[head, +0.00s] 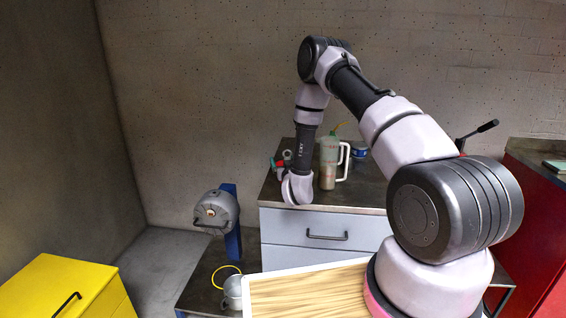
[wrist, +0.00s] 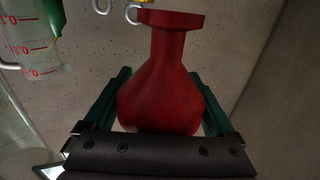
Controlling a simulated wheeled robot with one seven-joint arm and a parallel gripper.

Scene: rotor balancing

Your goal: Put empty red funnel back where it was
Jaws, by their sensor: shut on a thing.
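My gripper (wrist: 165,98) is shut on the red funnel (wrist: 168,62), with one dark green finger on each side of its wide body. The funnel's narrow neck and flared end point up in the wrist view. I cannot see inside it. In the head view my gripper (head: 283,166) is over the left part of the grey cabinet's dark top (head: 379,190), with a small bit of red showing by the fingers. Whether the funnel touches anything is hidden.
A clear handled jug (head: 329,164) stands right of my gripper; a jug with red markings (wrist: 36,45) is at the wrist view's left. Light hooks (wrist: 133,14) are near the funnel's top. A blue can (head: 359,151) stands behind. A grey rounded device (head: 216,209) is lower left.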

